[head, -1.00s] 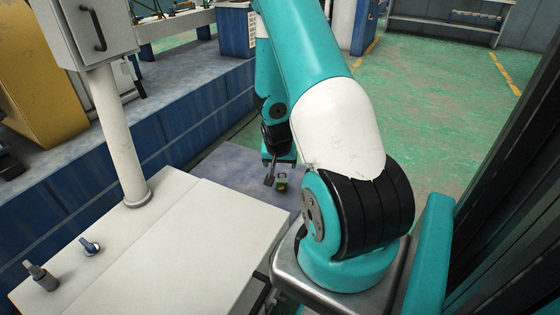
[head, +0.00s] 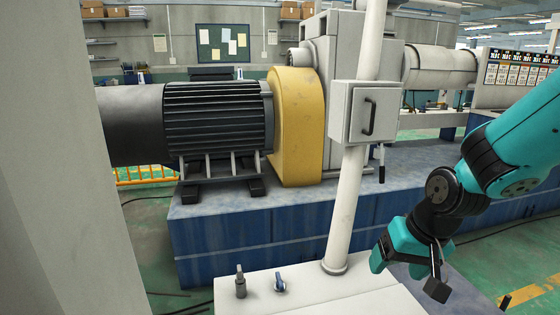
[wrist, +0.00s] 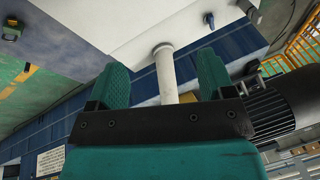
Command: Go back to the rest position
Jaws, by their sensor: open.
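My gripper (head: 408,275) hangs at the right of the head view, right of the white post and beside the right edge of the console. Its fingers are apart. In the wrist view my gripper (wrist: 165,75) shows two ridged teal fingers spread wide with nothing held between them. The base of the post shows beyond the gap. My teal arm comes in from the right edge of the head view.
The white console top (head: 310,300) carries a grey knob (head: 240,283) and a blue knob (head: 280,282). A white post (head: 345,210) with a grey box (head: 366,112) rises beside my gripper. A small dark-and-yellow object (wrist: 12,30) lies at the wrist view's upper left. Green floor is open at right.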

